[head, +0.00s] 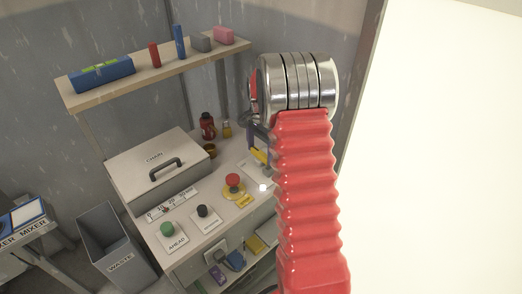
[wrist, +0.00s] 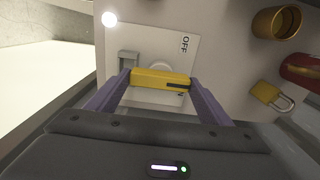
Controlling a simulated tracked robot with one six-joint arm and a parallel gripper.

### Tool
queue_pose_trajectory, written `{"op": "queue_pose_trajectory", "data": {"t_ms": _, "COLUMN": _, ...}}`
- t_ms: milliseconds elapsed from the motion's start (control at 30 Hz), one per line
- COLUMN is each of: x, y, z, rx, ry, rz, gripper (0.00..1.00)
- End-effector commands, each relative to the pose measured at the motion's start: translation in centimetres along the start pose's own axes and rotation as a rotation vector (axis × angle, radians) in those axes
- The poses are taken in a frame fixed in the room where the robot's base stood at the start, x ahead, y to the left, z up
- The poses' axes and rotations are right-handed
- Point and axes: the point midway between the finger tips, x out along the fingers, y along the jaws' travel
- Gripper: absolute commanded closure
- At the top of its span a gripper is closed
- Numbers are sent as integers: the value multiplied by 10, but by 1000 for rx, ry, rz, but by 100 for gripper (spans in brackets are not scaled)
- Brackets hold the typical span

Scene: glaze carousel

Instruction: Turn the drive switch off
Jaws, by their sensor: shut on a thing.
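The drive switch has a yellow handle (wrist: 160,78) on a pale plate (wrist: 152,45) in the wrist view. The plate reads OFF near its upper right. A second label below is mostly covered, with one letter showing. The handle lies crosswise in that view. My gripper (wrist: 160,82) has its purple fingers at the two ends of the handle and is shut on it. In the head view the yellow handle (head: 260,156) and plate (head: 248,169) show just left of my red arm, which hides part of the switch and most of my gripper.
A red mushroom button (head: 233,180), black knob (head: 202,211) and green AHEAD button (head: 167,229) stand on the bench. A padlock (wrist: 266,93) and brass cup (wrist: 277,22) lie right of the plate. A small lamp (head: 264,187) glows white.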

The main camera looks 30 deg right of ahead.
Motion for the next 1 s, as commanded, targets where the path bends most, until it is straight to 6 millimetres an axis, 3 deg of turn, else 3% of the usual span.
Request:
{"op": "queue_pose_trajectory", "data": {"t_ms": 367, "x": -1, "y": -2, "z": 0, "rx": -139, "ry": 1, "rz": -4, "gripper": 49}}
{"op": "queue_pose_trajectory", "data": {"t_ms": 1000, "x": -1, "y": -2, "z": 0, "rx": -707, "ry": 3, "rz": -4, "gripper": 49}}
